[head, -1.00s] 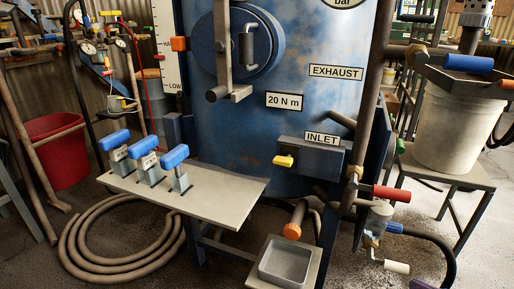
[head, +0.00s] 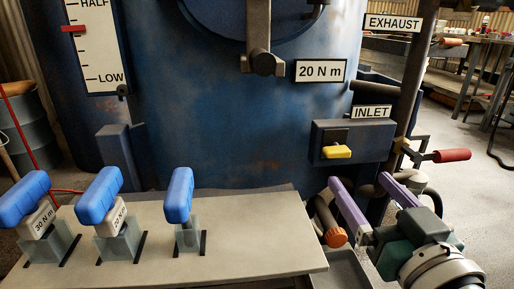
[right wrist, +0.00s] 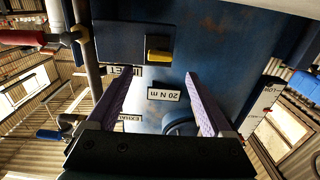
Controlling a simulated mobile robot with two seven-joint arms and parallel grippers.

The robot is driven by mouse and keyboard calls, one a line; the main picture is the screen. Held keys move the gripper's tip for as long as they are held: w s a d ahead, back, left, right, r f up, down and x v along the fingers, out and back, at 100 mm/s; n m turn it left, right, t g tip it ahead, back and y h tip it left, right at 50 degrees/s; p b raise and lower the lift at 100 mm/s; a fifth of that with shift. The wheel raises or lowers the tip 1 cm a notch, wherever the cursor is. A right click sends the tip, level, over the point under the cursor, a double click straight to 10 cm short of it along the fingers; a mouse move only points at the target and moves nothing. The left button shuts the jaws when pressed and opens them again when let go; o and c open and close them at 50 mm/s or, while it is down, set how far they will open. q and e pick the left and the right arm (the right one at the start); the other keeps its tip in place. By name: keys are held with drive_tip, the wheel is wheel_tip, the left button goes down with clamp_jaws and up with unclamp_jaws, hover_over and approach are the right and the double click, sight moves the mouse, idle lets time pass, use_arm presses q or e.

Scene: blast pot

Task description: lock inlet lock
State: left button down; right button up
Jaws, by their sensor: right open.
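The inlet lock is a dark blue-grey box (head: 353,141) on the blue tank, under the INLET label (head: 371,111). Its yellow knob (head: 337,152) sticks out at the front, pointing sideways. The knob also shows in the right wrist view (right wrist: 158,56), where the picture is upside down. My right gripper (head: 361,182) has purple fingers. It is open and empty, below and in front of the lock box. In the right wrist view its fingers (right wrist: 158,74) stand apart, with the knob beyond the tips and roughly between them. My left gripper is not in view.
A red-handled valve (head: 452,156) sits on the pipe right of the lock box. An orange-ended pipe (head: 336,236) is close to the gripper's left finger. A shelf (head: 270,225) with several blue-handled tools stands at the front left. Free air lies before the tank.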

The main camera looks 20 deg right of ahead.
sight(339, 156)
drive_tip(key=b+x, duration=0.1)
drive_tip(key=x, duration=0.5)
drive_tip(key=shift+w+b, duration=0.25)
drive_tip(key=shift+b, duration=0.05)
drive_tip(key=shift+w+d, duration=0.15)
drive_tip(key=shift+w, duration=0.5)
drive_tip(key=shift+c, duration=1.2)
clamp_jaws()
